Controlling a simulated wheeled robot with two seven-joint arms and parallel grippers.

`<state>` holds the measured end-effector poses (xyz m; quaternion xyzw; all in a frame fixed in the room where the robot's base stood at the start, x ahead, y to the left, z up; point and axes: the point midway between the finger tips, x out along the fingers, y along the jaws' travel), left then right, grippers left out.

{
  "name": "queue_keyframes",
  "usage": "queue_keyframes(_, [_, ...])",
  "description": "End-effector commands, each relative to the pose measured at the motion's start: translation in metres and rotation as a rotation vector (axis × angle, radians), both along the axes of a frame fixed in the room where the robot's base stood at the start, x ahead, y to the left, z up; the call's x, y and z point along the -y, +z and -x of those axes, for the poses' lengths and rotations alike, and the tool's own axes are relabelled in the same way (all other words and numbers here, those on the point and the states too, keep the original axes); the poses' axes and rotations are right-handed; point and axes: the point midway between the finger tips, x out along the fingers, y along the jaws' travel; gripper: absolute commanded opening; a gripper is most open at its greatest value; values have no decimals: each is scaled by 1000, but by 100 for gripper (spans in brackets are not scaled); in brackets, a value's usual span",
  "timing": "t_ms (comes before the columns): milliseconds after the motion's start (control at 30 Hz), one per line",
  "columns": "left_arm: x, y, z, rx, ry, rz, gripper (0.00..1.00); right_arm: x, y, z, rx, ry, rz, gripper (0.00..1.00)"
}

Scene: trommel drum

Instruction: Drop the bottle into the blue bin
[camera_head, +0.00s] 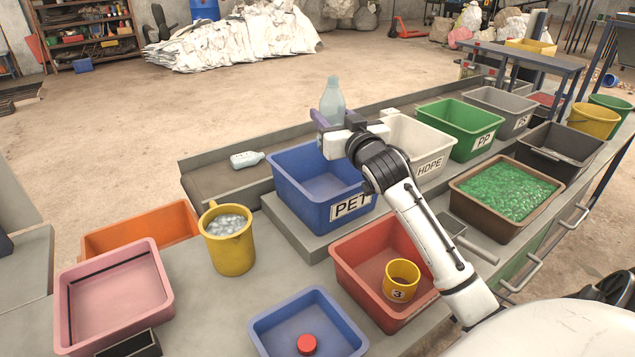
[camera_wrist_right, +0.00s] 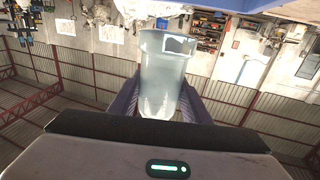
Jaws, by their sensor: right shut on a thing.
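A pale, translucent bottle (camera_head: 332,100) is upright in my right gripper (camera_head: 328,122), which is shut on it. The gripper is at the upper right back edge of the blue bin labelled PET (camera_head: 285,193), above its rim. In the right wrist view the bottle (camera_wrist_right: 160,75) sits between the two purple fingers of the gripper (camera_wrist_right: 157,103). The blue bin is open and its visible floor is empty. A second pale bottle (camera_head: 246,159) lies on its side on the conveyor, left of the bin. My left gripper is not in view.
A white HDPE bin (camera_head: 432,163), a green PP bin (camera_head: 480,146) and a grey bin (camera_head: 520,118) stand in a row to the right. A red bin (camera_head: 352,244) and a yellow jug (camera_head: 240,254) are in front. The grey conveyor (camera_head: 207,182) runs behind.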

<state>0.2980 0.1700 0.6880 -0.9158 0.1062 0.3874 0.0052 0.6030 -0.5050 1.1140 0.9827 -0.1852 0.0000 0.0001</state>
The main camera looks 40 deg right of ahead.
Motion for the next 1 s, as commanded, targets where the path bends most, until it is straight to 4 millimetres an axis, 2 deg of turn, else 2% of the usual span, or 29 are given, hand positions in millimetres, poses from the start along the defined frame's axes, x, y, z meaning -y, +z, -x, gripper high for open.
queue_keyframes(200, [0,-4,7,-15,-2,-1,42,0,-28,0,-4,-1,-1,22])
queue_keyframes(400, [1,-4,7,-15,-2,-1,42,0,-46,0,-2,-1,-1,22])
queue_keyframes(800, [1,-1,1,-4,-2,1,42,0,-52,0,0,0,0,22])
queue_keyframes(833, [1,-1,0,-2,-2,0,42,0,-52,0,0,0,0,47])
queue_keyframes(933, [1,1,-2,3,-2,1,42,0,-52,0,0,0,0,63])
queue_keyframes(1000, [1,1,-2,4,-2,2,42,0,-52,0,0,0,0,65])
